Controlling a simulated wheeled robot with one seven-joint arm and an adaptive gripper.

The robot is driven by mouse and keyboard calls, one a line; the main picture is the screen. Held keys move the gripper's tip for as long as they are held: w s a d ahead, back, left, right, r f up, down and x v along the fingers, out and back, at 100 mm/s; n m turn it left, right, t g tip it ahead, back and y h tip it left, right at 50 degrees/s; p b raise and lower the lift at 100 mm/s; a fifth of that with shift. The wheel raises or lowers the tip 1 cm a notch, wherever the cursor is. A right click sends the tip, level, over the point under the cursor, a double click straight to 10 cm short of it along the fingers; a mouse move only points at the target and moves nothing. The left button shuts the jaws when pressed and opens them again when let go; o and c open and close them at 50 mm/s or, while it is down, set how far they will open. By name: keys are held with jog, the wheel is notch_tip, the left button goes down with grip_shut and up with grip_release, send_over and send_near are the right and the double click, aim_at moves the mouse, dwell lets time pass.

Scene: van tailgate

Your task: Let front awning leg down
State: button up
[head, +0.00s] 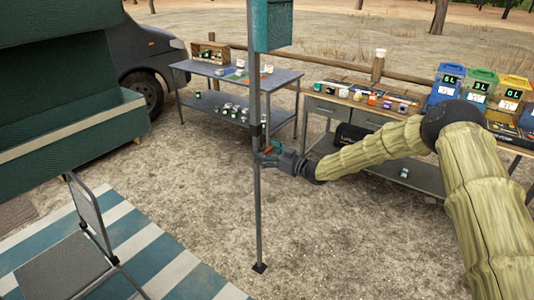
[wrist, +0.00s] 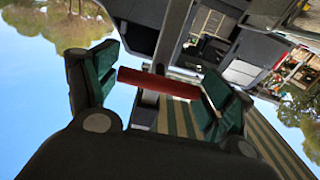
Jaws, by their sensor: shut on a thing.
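The front awning leg (head: 258,200) is a thin grey pole standing upright in the middle of the head view. Its dark foot plate (head: 260,268) shows against the gravel; I cannot tell whether it touches the ground. A dark collar sits partway up the leg. My gripper (head: 270,150) is at the collar's right side, with a bit of red between its fingers. In the wrist view, the green-padded fingers of my gripper (wrist: 158,76) are shut on a red bar-shaped handle (wrist: 165,82). The grey leg (wrist: 174,38) passes behind that handle.
A teal box (head: 272,25) is high beside the leg. A grey table (head: 240,82) and a workbench (head: 325,105) with coloured bins stand behind. A folding chair (head: 65,265) and striped mat (head: 180,265) are front left. Gravel around the foot is clear.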

aim_at(259, 172)
notch_tip(259, 172, down, 12)
jog(key=b, duration=0.8)
jog(key=shift+r, duration=0.2)
jog(key=o, duration=1.4)
jog(key=v, duration=1.2)
